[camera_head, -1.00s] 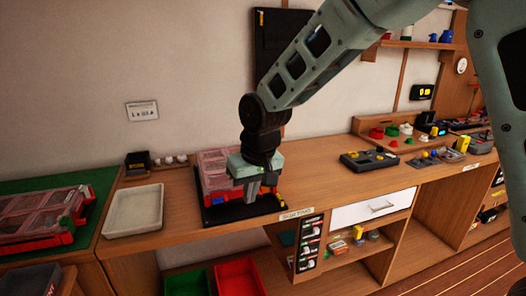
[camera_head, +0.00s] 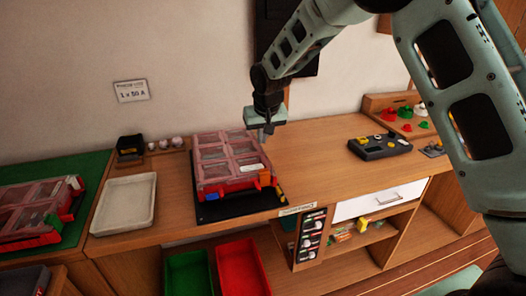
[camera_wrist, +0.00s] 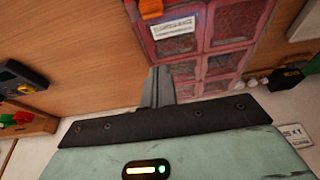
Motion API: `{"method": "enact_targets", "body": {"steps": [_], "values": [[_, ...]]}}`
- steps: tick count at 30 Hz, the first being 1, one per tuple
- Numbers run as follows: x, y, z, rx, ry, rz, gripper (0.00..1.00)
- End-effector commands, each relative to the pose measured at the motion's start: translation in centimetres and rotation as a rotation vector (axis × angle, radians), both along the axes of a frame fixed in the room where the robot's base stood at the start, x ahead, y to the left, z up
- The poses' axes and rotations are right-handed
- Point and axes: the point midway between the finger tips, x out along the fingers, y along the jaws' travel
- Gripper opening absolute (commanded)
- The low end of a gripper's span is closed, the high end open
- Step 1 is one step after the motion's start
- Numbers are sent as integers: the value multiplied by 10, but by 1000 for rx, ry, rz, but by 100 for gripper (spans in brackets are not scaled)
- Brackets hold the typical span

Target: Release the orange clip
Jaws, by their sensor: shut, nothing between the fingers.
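The red case (camera_head: 205,183) with clear-lidded compartments lies on a black mat (camera_head: 240,208) on the wooden bench. The orange clip (camera_wrist: 151,9) shows at the top edge of the wrist view, partly cut off, beside a white label (camera_wrist: 174,28) on the case. My gripper (camera_head: 268,130) is above the bench at the back right corner of the case, pointing down. Its fingers are together and empty, and they also show in the wrist view (camera_wrist: 158,85). They are apart from the orange clip, which is at the opposite, front side of the case.
An empty pale tray (camera_head: 124,206) stands left of the case. A second red case (camera_head: 30,208) lies on a green mat at far left. A dark device (camera_head: 379,146) with yellow parts is to the right. The bench between it and the case is clear.

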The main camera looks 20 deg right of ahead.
Motion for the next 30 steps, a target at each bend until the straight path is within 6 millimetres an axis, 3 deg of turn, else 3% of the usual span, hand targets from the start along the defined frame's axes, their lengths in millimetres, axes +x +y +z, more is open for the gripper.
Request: {"method": "enact_targets", "body": {"steps": [16,21,30], "values": [[31,0,-91,-1,5,1,0],[4,0,-86,-2,4,2,0],[-10,0,-89,0,2,0,0]]}}
